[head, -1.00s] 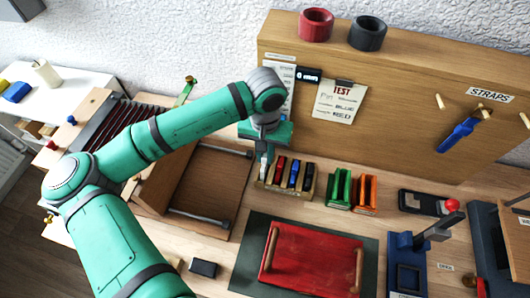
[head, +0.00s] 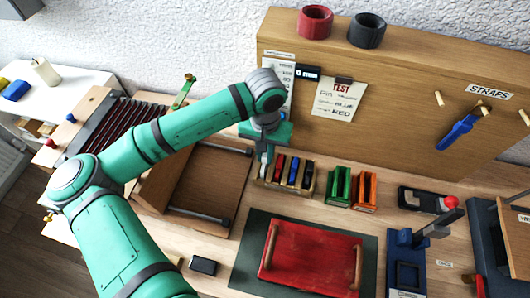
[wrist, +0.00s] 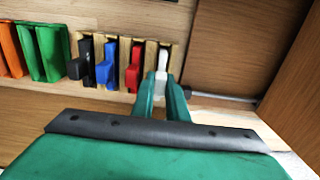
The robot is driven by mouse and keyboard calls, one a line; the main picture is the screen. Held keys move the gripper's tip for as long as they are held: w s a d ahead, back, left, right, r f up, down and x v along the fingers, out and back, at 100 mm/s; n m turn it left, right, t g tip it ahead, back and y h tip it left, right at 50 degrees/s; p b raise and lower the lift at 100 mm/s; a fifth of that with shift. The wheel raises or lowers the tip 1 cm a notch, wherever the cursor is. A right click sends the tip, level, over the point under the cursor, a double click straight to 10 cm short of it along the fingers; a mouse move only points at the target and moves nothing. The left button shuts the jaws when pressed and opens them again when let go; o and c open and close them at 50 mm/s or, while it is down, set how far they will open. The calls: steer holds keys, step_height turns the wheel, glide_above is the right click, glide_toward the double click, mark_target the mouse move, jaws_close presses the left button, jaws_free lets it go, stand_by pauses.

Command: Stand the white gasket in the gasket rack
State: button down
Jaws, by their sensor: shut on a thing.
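The gasket rack (head: 306,194) is a small wooden block with upright slots on the table below the board. It holds a red gasket (wrist: 133,68), a blue gasket (wrist: 106,66) and a black gasket (wrist: 80,66), all upright. My gripper (wrist: 162,90) is shut on the white gasket (wrist: 162,61). In the wrist view the white gasket is upright at the rack's end slot, beside the red one. Its lower edge is hidden, so I cannot tell how deep it sits. In the head view my gripper (head: 266,158) is at the rack's left end.
Green (head: 339,187) and orange (head: 365,191) holders stand right of the rack. A wooden tray with a metal bar (head: 200,218) lies to the left. A red board with handles (head: 310,258) lies in front. The tall wooden board (head: 400,110) rises behind.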

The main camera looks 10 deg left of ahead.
steer(key=shift+f, duration=0.3)
steer(key=c, duration=1.4)
jaws_free()
steer(key=shift+c, duration=0.2)
steer(key=shift+r, duration=3.8)
